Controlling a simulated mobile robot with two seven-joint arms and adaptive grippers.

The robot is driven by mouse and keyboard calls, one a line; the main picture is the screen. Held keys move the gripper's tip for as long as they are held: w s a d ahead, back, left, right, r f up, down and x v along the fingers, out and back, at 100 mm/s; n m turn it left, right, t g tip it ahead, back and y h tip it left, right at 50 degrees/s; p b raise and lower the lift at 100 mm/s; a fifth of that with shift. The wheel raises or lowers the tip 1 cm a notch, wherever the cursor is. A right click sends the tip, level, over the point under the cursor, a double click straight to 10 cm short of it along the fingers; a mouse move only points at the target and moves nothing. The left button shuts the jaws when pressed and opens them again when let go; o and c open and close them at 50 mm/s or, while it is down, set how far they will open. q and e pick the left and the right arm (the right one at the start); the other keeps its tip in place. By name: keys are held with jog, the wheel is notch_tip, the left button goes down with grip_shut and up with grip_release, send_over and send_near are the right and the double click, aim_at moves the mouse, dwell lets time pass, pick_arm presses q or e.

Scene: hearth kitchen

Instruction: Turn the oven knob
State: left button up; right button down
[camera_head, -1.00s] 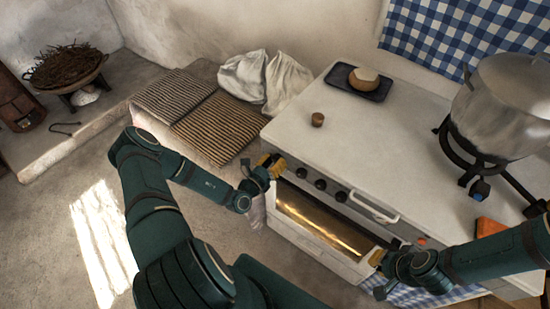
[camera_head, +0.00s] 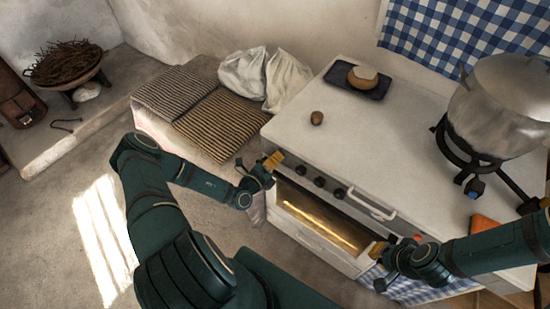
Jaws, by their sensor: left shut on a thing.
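The white oven (camera_head: 310,238) stands right of the middle, with a glass door lit gold and a row of dark knobs (camera_head: 319,182) along its front top edge. My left gripper (camera_head: 273,163) is at the left end of this row, shut, with its yellow fingertip pad against the front corner. It hides what it grips, which appears to be the leftmost knob. My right gripper (camera_head: 379,252) is low at the right front of the oven, near the door's right edge. Its fingers are too small and covered to tell their opening.
A white handle (camera_head: 372,205) sticks out right of the knobs. On the white top are a small brown object (camera_head: 317,118), a dark tray (camera_head: 340,76) with a round item, and a metal pot (camera_head: 502,108) on a burner. A striped mat (camera_head: 222,126) lies left.

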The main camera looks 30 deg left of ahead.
dwell(0.3)
pick_arm(q)
jog(key=o, duration=1.2)
jog(key=s, duration=0.7)
jog(key=shift+s+a, duration=0.25)
jog(key=shift+a, duration=0.05)
